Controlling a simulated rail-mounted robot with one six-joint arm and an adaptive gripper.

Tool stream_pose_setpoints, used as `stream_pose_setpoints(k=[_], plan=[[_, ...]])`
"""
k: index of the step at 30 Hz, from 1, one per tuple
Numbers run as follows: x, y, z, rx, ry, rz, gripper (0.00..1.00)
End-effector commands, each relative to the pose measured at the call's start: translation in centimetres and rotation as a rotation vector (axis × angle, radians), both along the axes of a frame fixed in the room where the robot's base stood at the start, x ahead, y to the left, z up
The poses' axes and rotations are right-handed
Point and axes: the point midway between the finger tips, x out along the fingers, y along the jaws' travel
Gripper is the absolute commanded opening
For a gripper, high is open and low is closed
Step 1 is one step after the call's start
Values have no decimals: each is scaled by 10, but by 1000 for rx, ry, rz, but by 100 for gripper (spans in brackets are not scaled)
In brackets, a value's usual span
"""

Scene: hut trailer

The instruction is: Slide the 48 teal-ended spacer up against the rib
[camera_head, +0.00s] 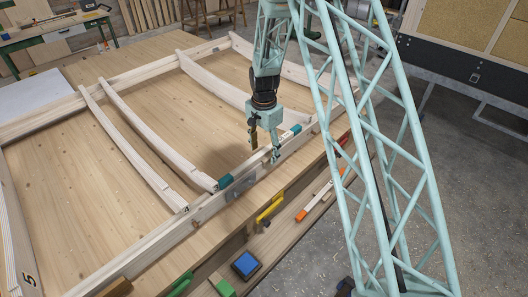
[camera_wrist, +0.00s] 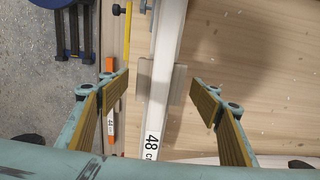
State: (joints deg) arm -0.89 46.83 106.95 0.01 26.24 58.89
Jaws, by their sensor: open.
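The 48 spacer is a pale bar lying along the long near beam (camera_head: 205,207) of the frame. Its teal ends show in the head view, one at the left (camera_head: 226,181) and one at the right (camera_head: 296,128). In the wrist view the white bar with the "48" label (camera_wrist: 153,143) runs between my fingers. My gripper (camera_head: 265,151) points down over the spacer's middle, open, one finger on each side, with gaps visible in the wrist view (camera_wrist: 158,82). The left teal end is close to the end of a curved rib (camera_head: 150,148); I cannot tell whether they touch.
Another curved rib (camera_head: 125,160) lies farther left. An orange-ended stick marked 44 (camera_wrist: 110,98) lies on the ledge beside the beam. Yellow (camera_head: 268,209), blue (camera_head: 246,264) and green items sit along the near edge. The board between the ribs is clear.

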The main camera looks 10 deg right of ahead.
Motion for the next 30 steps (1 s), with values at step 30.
stream_pose_setpoints(k=[30], plan=[[1,0,76,0,-2,0,58]])
